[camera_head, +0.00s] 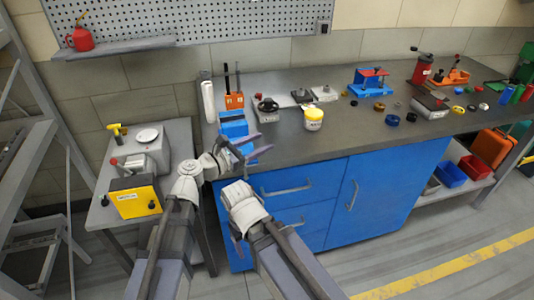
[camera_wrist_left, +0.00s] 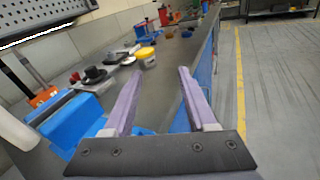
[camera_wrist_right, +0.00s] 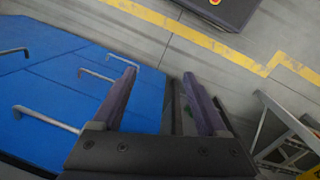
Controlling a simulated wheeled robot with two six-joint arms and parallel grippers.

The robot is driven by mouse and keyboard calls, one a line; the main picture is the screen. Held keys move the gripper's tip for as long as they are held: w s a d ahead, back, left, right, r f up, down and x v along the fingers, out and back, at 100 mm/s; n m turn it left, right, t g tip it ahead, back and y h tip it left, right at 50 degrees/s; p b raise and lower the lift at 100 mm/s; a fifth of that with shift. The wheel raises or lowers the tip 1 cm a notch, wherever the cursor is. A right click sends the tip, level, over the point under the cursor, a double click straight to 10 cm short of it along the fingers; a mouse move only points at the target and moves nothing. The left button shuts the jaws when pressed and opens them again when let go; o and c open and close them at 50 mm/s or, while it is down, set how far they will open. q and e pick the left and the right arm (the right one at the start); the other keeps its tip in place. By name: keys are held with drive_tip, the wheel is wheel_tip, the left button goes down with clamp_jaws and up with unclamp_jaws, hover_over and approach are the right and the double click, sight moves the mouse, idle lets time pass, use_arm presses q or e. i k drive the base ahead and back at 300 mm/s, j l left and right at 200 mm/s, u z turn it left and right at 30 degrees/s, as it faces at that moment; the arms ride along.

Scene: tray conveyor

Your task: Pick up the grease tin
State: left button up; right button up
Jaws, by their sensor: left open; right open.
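The grease tin (camera_head: 313,119), a white tub with a yellow lid and a label, stands upright on the dark bench top near its front edge. In the left wrist view the tin (camera_wrist_left: 147,58) is beyond the fingertips, between their lines of reach and nearer the left finger. My left gripper (camera_head: 254,146) is open and empty, to the left of the tin at the bench's front left corner, not touching it. My right gripper (camera_wrist_right: 159,75) is open and empty in front of the blue cabinet; in the head view its fingers are largely hidden.
A blue holder (camera_head: 233,124) with an orange block (camera_head: 234,101) stands left of the tin. A black-knobbed device (camera_head: 267,107) sits between.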

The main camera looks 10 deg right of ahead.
sight(313, 119)
drive_tip(key=i+l+u, duration=0.15)
drive_tip(key=l+u, duration=0.15)
drive_tip(key=l, duration=0.75)
drive_tip(key=l+u, duration=0.3)
drive_tip(key=l, duration=0.75)
